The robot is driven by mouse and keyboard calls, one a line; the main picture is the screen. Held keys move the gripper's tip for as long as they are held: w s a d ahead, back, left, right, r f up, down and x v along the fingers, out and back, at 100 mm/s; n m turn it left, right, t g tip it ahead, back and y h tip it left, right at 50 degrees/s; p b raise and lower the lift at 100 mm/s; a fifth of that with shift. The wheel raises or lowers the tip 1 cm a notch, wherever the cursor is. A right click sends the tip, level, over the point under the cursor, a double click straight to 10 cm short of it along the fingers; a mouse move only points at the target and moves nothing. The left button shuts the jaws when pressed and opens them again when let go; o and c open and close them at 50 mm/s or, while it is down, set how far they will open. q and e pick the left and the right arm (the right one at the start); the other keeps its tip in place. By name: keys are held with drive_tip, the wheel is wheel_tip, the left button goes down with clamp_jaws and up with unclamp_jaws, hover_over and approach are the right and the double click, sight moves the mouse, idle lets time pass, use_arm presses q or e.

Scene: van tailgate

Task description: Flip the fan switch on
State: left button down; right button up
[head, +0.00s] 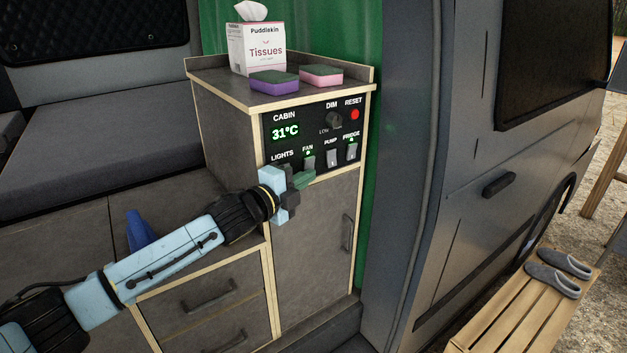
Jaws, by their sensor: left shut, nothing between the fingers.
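The fan switch (309,162) is a small grey rocker under the label FAN on the black control panel (306,122). A small green light shows at its top. My left gripper (304,179) is shut and empty, with its fingertips just below the fan switch, in front of the panel's lower edge. I cannot tell whether the tips touch the panel. The lights switch (286,167) is partly hidden behind the gripper. The pump switch (332,157) and the fridge switch (351,152) are to the right; a green light shows at the fridge one. My right gripper is out of view.
The panel also has a 31°C display (285,132), a dim knob (334,120) and a red reset button (355,114). A tissue box (257,50) and two sponges, purple (274,82) and pink (321,76), stand on the cabinet top. A cabinet door (312,235) is below.

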use_arm(q)
drive_tip(key=s+a, duration=0.3)
drive_tip(key=s, duration=0.8)
drive_tip(key=shift+a+f, duration=0.15)
drive_tip(key=shift+f, duration=0.25)
